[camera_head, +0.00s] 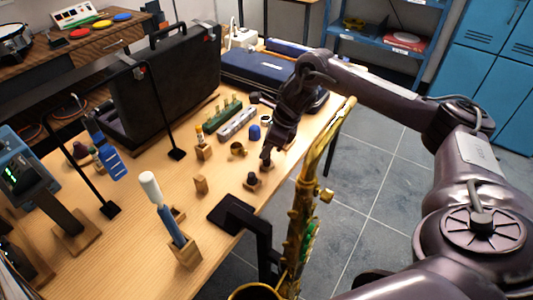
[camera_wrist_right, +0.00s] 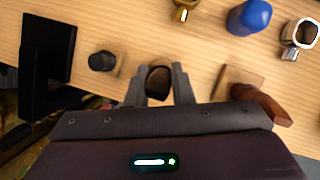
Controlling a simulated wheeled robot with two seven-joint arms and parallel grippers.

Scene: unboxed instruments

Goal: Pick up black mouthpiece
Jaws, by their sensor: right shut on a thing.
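My right gripper (camera_head: 266,158) points down at the table's right edge. In the right wrist view its two fingers (camera_wrist_right: 158,88) are closed on either side of a dark, rounded black mouthpiece (camera_wrist_right: 158,79). In the head view the fingers mostly hide that piece. A second small black piece (camera_wrist_right: 103,61) stands on a wooden block just left of the fingers; it also shows in the head view (camera_head: 252,179). I cannot tell whether the held piece is clear of its support. My left gripper is not in view.
A gold saxophone (camera_head: 301,215) stands along the table's right edge, close to my right arm. A blue cap (camera_head: 254,132) and a brass piece (camera_head: 238,149) stand near the gripper. A black stand (camera_head: 232,213) is in front. An open black case (camera_head: 165,90) stands behind.

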